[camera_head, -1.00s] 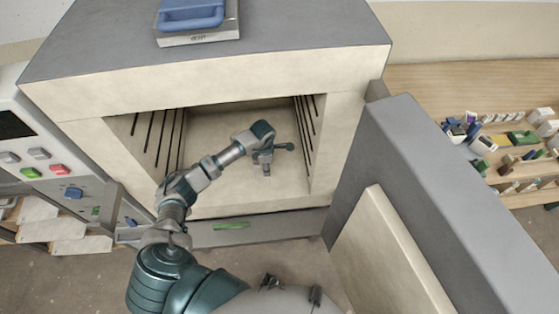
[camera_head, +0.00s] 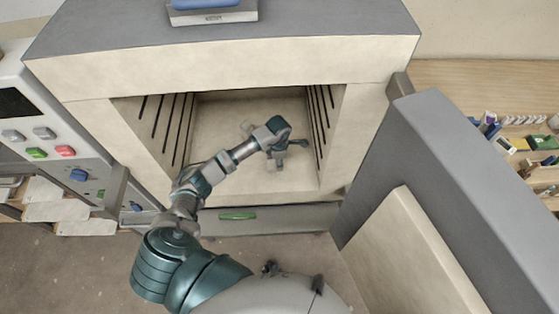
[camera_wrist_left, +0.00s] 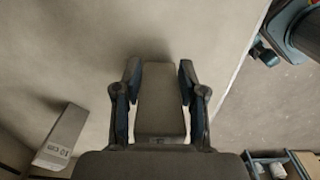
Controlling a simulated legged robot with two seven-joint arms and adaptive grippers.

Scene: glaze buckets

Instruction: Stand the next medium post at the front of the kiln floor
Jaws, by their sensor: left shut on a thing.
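My left gripper (camera_head: 279,165) reaches through the open front of the kiln (camera_head: 225,60), above the kiln floor (camera_head: 235,182). In the left wrist view the left gripper (camera_wrist_left: 160,95) is shut on a grey rectangular post (camera_wrist_left: 160,100), with a finger on each side. The head view does not show the held post clearly. A second post (camera_wrist_left: 65,132), marked "10 cm", is at the lower left of the wrist view, apart from the held one. I cannot tell whether the held post touches the floor (camera_wrist_left: 75,50). My right gripper is not in view.
The kiln's slotted side walls (camera_head: 172,125) flank my left arm. The open door (camera_head: 425,190) stands at the right. A control panel (camera_head: 45,140) is at the left. Shelves with small items (camera_head: 535,140) are at the far right. The floor's front edge (camera_wrist_left: 238,70) crosses the wrist view.

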